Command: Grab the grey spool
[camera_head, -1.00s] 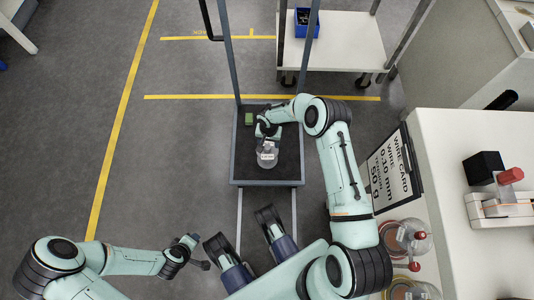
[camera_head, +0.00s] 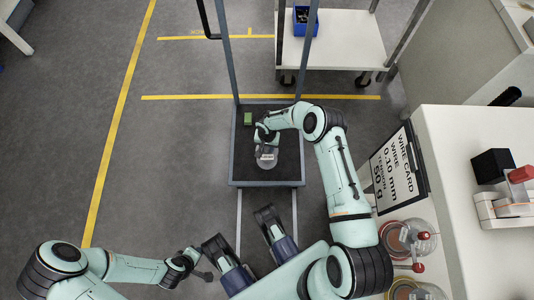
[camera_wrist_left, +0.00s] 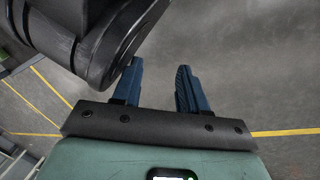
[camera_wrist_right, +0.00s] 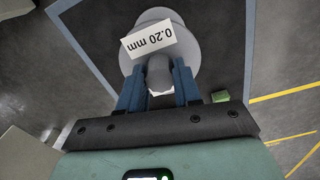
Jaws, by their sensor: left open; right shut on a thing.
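The grey spool (camera_head: 266,160) is a pale round spool at the cart's dark deck, below my right gripper (camera_head: 265,143) in the head view. In the right wrist view the spool (camera_wrist_right: 190,60) shows a white label reading 0.20 mm. There my right gripper (camera_wrist_right: 160,88) is shut on the spool's narrow grey end, with one blue finger on each side. I cannot tell whether the spool touches the deck. My left gripper (camera_wrist_left: 157,88) is open and empty over the floor, its blue fingers apart in the left wrist view.
The cart deck's frame (camera_head: 265,184) surrounds the spool, with a small green block (camera_head: 248,118) at its back left. A white trolley (camera_head: 350,50) holds a blue bin (camera_head: 305,20). Floor at left is clear.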

